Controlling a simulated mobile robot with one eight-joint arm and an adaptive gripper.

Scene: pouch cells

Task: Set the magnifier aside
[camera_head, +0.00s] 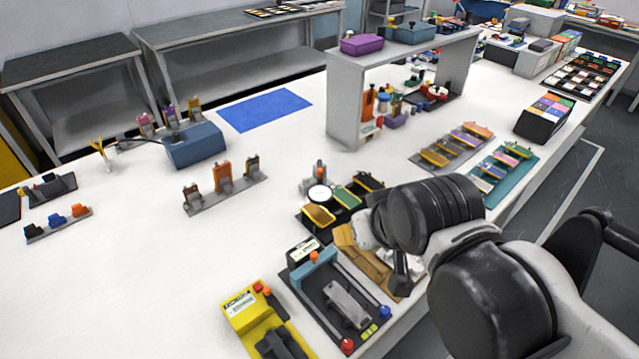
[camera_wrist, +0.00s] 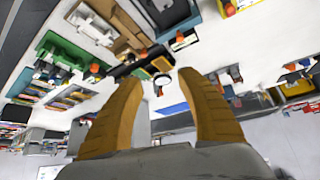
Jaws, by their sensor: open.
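The likely magnifier is a small round pale lens with a dark rim (camera_head: 319,195), beside a grey post on the white table, left of the dark rack of pouch cells. The lens lies ahead of the gap, apart from the fingers. In the head view my wrist hides most of the gripper.
A blue mat (camera_head: 265,110) lies flat at the back with free room on it. A dark tray with a blue end (camera_head: 335,292) and a yellow device (camera_head: 262,318) are at the front. A grey shelf (camera_head: 347,100) stands behind.

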